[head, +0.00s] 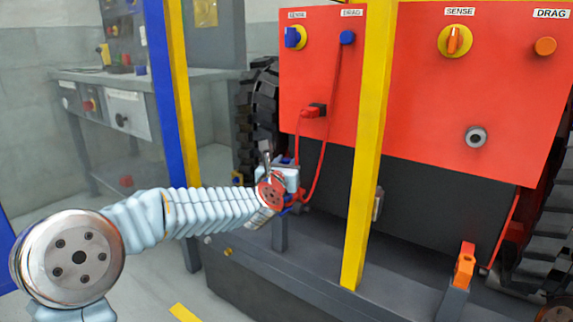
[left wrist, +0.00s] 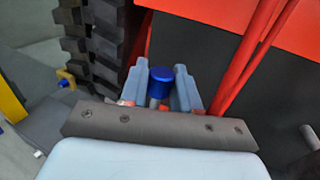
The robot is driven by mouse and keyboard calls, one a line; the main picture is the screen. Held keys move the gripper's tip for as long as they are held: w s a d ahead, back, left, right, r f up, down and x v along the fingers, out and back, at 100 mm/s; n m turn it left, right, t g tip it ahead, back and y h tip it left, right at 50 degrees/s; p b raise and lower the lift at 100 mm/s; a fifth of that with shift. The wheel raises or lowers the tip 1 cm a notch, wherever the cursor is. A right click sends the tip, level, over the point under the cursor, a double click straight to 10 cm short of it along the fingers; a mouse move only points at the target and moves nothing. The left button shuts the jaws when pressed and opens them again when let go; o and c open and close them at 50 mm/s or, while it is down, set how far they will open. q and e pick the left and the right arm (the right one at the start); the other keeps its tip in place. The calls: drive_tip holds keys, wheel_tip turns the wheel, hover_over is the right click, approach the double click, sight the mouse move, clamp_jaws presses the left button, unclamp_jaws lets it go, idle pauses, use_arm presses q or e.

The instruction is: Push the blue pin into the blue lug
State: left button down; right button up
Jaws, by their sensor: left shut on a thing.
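My left gripper (head: 285,172) is at the front of the machine, near the top of a short grey post (head: 280,234). In the left wrist view its two grey-blue fingers (left wrist: 160,88) are shut on the blue pin (left wrist: 160,77), whose round blue head and a bit of grey shank show between them. In the head view my gripper and wrist hide most of the pin. Small blue patches show around the gripper, but I cannot tell whether they are pin or blue lug. I cannot make out the lug or whether the pin touches it. My right gripper is not in view.
The red panel (head: 430,100) carries SENSE and DRAG knobs. A red cord (head: 325,130) hangs beside my gripper. A yellow upright (head: 368,150) stands to its right, a blue-and-yellow one (head: 168,90) to its left. An orange lug (head: 464,268) is at right. A black tyre (left wrist: 100,45) is close.

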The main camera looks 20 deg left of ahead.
use_arm(q)
drive_tip(key=shift+f+b, duration=0.55)
drive_tip(key=shift+f, duration=0.2)
drive_tip(key=shift+f, duration=0.1)
drive_tip(key=shift+f, duration=0.15)
idle(0.4)
drive_tip(key=shift+f, duration=0.65)
drive_tip(key=shift+f, duration=0.45)
idle(0.4)
drive_tip(key=shift+f, duration=0.35)
drive_tip(key=shift+f, duration=0.2)
idle(0.5)
drive_tip(key=shift+f, duration=1)
drive_tip(key=shift+f, duration=0.4)
idle(0.7)
